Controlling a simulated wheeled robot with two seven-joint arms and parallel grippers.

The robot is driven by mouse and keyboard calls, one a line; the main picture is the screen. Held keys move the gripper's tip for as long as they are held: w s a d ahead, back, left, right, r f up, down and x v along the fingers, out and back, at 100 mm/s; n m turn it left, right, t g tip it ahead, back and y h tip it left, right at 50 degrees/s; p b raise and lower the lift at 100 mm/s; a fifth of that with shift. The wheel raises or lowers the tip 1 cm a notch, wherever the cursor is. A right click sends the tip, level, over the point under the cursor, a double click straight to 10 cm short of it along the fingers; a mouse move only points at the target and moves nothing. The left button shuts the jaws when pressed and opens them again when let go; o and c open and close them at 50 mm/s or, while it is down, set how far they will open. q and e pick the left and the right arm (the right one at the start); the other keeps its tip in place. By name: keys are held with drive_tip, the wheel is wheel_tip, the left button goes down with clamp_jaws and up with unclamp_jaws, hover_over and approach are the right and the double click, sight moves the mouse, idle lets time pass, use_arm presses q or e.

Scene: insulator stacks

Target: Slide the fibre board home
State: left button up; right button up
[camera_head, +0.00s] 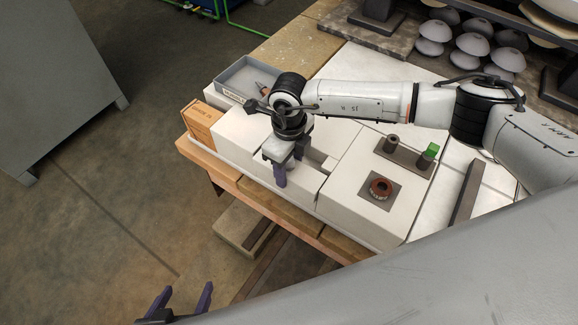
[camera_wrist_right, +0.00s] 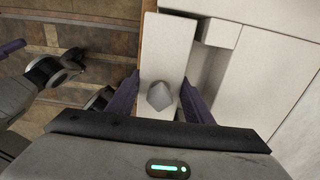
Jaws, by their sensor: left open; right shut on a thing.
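My right gripper (camera_head: 286,170) reaches down at the front edge of the white-topped bench. In the right wrist view its purple fingers (camera_wrist_right: 161,80) stand on either side of a pale board (camera_wrist_right: 166,45), which I take to be the fibre board, with a grey knob (camera_wrist_right: 161,97) on it. A narrow gap and a recess (camera_wrist_right: 222,32) show to the board's right. In the head view the gripper hides much of the board, and a slot (camera_head: 321,160) shows beside it. My left gripper (camera_head: 181,300) is open and empty, low off the bench front.
A grey tray (camera_head: 225,88) and an orange-brown box (camera_head: 200,125) stand at the bench's left end. A plate with posts and a green block (camera_head: 432,151) and a brown ring (camera_head: 381,187) are to the right. Grey insulator discs (camera_head: 470,45) stand at the back.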

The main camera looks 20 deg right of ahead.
drive_tip(key=shift+w+d+b, duration=0.35)
drive_tip(key=shift+w+d, duration=0.2)
drive_tip(key=shift+d, duration=0.15)
drive_tip(key=o, duration=1.2)
drive_tip(key=shift+r, duration=0.1)
wheel_tip(320, 180, up, 10)
drive_tip(key=shift+r+b, duration=0.1)
drive_tip(key=shift+b, duration=0.3)
drive_tip(key=shift+s, duration=0.1)
